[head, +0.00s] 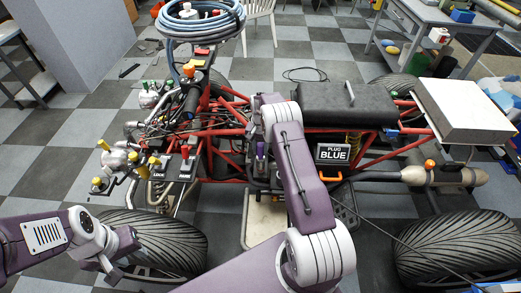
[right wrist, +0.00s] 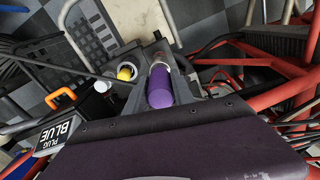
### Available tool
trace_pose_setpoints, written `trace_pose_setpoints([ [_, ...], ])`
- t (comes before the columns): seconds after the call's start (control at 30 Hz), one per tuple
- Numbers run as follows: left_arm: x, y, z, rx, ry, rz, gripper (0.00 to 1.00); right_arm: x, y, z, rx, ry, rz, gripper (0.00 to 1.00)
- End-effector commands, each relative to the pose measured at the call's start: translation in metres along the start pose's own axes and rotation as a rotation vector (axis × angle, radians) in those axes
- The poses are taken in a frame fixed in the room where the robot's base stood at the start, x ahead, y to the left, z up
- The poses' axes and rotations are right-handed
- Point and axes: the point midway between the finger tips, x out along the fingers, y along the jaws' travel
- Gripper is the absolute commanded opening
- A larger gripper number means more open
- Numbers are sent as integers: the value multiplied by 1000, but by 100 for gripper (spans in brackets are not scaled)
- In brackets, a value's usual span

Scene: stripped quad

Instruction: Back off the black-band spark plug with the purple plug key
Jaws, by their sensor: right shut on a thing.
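The purple plug key (right wrist: 160,86) shows its round purple handle between the dark fingers of my right gripper (right wrist: 160,62) in the right wrist view. My right gripper is shut on it. In the head view a small purple piece of the key (head: 261,152) shows beside my right arm, over the middle of the quad's frame. The lower end of the key is hidden, and I cannot make out the black-band spark plug. My left gripper (head: 118,244) is at the lower left, away from the quad's engine; its finger opening cannot be made out.
A "PLUG BLUE" sign (head: 333,154) stands right of my right arm; it also shows in the right wrist view (right wrist: 58,133). Red frame tubes (head: 226,105) surround the work spot. A yellow cap (right wrist: 126,72) is close left of the key. Large tyres (head: 455,245) flank the near side.

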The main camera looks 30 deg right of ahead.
Motion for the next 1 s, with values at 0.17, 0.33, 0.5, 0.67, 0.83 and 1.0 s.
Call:
trace_pose_setpoints([
  [0.17,3,0,0,0,0,0,36,3,0,0,0,1,0,0],
  [0.33,7,0,1,0,0,0,36,10,0,0,0,1,0,0],
  [0.5,12,0,1,0,0,0,36,16,0,0,0,1,0,0],
  [0.67,11,0,1,0,0,0,36,14,0,0,-108,1,0,0],
  [0.83,11,0,1,0,0,0,36,14,0,0,-203,1,-1,0],
  [1.0,11,0,1,0,0,0,36,14,0,0,-222,1,-1,0],
])
